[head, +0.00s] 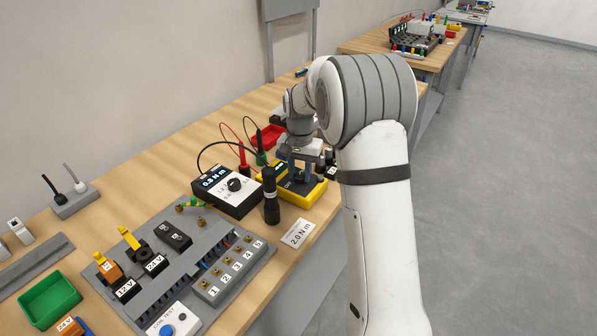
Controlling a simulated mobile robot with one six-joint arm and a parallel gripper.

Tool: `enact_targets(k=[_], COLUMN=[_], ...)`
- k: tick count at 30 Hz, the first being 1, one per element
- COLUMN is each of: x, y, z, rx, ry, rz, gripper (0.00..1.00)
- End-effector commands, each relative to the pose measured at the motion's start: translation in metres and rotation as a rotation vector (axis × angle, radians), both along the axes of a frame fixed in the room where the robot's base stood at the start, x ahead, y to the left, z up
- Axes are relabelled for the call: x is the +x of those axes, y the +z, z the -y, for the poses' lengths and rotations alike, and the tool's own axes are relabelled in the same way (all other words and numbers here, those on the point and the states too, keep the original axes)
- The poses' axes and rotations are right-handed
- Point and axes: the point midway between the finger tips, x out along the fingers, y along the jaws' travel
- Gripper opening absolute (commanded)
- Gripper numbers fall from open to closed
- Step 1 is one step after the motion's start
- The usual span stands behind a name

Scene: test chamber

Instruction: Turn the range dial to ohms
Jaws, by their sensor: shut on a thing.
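A yellow-edged meter (315,192) lies on the wooden bench beside my arm. My gripper (299,177) points down over it, shut, with its fingertips at the meter's face. It is closed on what looks like the range dial, but the fingers hide the dial, so its pointer and setting cannot be read.
A black tester (211,192) reading 0.5 N m, with its own knob, sits left of the meter. An upright black cylinder (271,199) stands close between them. A 2.0 N m card (298,234), red tray (267,136), grey wiring panel (232,279) and green bin (50,299) share the bench.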

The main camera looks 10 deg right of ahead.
Motion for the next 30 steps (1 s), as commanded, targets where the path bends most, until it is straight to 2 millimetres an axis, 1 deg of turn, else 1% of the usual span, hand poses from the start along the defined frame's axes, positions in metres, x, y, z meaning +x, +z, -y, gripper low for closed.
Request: enact_targets(k=[16, 17, 18, 24, 30], x=[0.0002, 0.0002, 0.0002, 0.0002, 0.0001], y=[0.0004, 0.0003, 0.0003, 0.0002, 0.0002], z=[-0.0003, -0.0004, -0.0004, -0.0005, -0.0005], rx=[0.0, 0.0, 0.0, 0.001, 0.0], ry=[-0.023, -0.022, -0.022, -0.021, -0.021], rz=[0.001, 0.001, 0.001, 0.0, 0.0], gripper=[0.07, 0.33, 0.36, 0.52, 0.52])
